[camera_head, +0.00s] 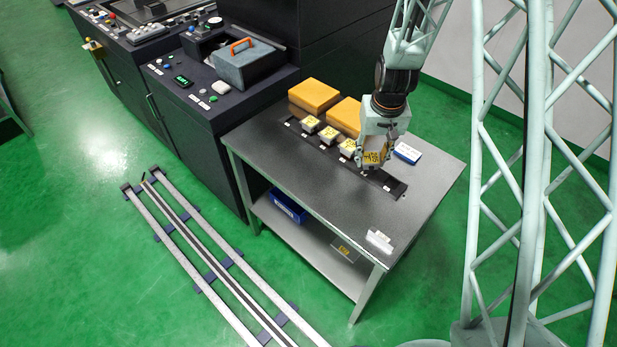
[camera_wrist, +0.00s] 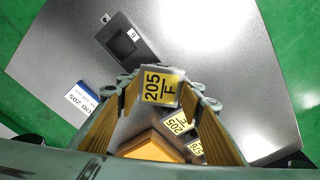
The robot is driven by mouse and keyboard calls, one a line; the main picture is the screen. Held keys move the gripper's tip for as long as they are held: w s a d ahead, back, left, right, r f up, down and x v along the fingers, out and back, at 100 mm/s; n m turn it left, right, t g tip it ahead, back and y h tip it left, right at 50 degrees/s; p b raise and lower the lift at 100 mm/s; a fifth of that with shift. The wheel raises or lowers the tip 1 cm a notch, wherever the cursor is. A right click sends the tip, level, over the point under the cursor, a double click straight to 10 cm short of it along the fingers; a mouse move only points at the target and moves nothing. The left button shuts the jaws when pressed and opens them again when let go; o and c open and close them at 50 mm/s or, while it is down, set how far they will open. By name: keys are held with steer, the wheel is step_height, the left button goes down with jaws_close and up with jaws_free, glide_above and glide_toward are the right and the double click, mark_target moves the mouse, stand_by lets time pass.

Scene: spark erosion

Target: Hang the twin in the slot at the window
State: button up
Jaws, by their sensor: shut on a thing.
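My gripper (camera_head: 374,158) is shut on a silver block (camera_wrist: 160,86) with a yellow label reading "205 F" and holds it above the right part of the table. The label also shows in the head view (camera_head: 373,157). In the wrist view another block (camera_wrist: 178,124) with a like "205" label sits below, partly hidden by my finger and the held block. A dark strip (camera_wrist: 140,53) with an empty square pocket (camera_wrist: 123,43) lies beyond the held block. I cannot tell for certain which place is the slot at the window.
Several labelled blocks, one at the strip's left end (camera_head: 310,124), stand in a row. Two orange boxes, one at left (camera_head: 314,95), lie behind them. A blue-and-white card (camera_head: 407,153) and a white piece (camera_head: 379,240) lie on the table (camera_head: 310,190). A dark console (camera_head: 190,95) stands left.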

steer(key=s+a+n+b, duration=0.4)
steer(key=s+a, duration=1)
steer(key=a, duration=0.1)
steer(key=shift+a+n+y, duration=0.3)
steer(key=shift+w+r, duration=0.1)
steer(key=shift+w, duration=0.05)
steer(key=p, duration=0.2)
glide_toward(309, 177)
steer(key=shift+w+a+r, duration=0.1)
steer(key=shift+w+a, duration=0.1)
steer(key=shift+w, duration=0.05)
steer(key=shift+w, duration=0.25)
steer(key=shift+w+a+f, duration=0.1)
steer(key=shift+w+f, duration=0.05)
steer(key=shift+f, duration=0.05)
steer(key=shift+f+b, duration=0.45)
steer(key=shift+f, duration=1.2)
